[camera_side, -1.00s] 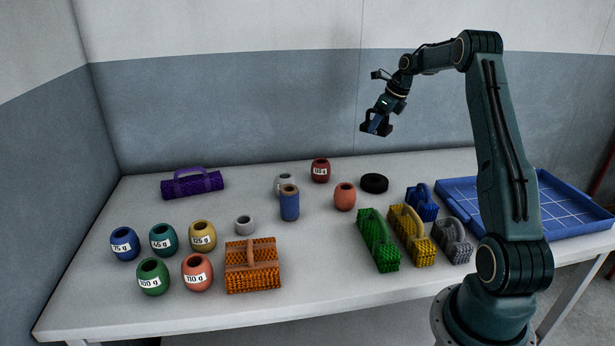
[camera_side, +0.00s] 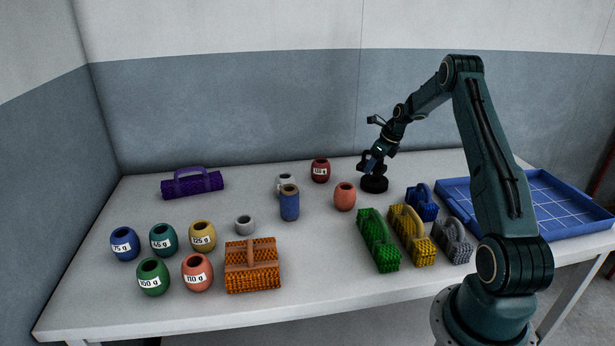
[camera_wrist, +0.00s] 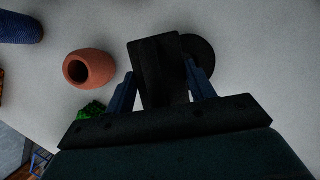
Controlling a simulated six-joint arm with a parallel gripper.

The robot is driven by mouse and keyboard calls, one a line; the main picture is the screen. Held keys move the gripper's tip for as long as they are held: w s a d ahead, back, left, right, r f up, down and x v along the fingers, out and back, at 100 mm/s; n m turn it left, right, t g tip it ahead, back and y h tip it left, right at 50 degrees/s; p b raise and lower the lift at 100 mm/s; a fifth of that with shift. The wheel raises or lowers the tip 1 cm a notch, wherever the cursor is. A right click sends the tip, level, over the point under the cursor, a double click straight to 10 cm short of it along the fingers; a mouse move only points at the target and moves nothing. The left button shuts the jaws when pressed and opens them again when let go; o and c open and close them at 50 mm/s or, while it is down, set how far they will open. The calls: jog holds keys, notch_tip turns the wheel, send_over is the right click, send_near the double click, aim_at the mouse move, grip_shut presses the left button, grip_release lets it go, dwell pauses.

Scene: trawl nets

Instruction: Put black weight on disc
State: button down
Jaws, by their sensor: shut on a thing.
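The black weight (camera_side: 362,160) is a dark block held between the blue fingers of my gripper (camera_side: 371,164). In the wrist view the weight (camera_wrist: 156,68) fills the space between the fingers (camera_wrist: 160,75). The black disc (camera_side: 374,185) lies on the table toward the back right. The weight is over or very close to the disc in the side view; I cannot tell if they touch. In the wrist view the disc (camera_wrist: 203,50) shows partly behind the weight, off to its right.
An orange-red jar (camera_side: 344,197) stands left of the disc, with a dark red jar (camera_side: 320,171) behind it. A blue basket (camera_side: 421,203) and green (camera_side: 379,240), yellow (camera_side: 411,235) and grey (camera_side: 453,241) ones stand in front right. A blue tray (camera_side: 480,225) is at right.

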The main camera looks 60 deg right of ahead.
aim_at(371, 185)
jog(key=shift+w+f, duration=0.1)
jog(key=shift+f, duration=0.25)
jog(key=shift+f, duration=0.1)
jog(key=shift+f, duration=2.05)
jog(key=shift+f, duration=0.15)
jog(key=c, duration=0.5)
grip_release()
jog(key=shift+f, duration=0.1)
jog(key=v, duration=1.2)
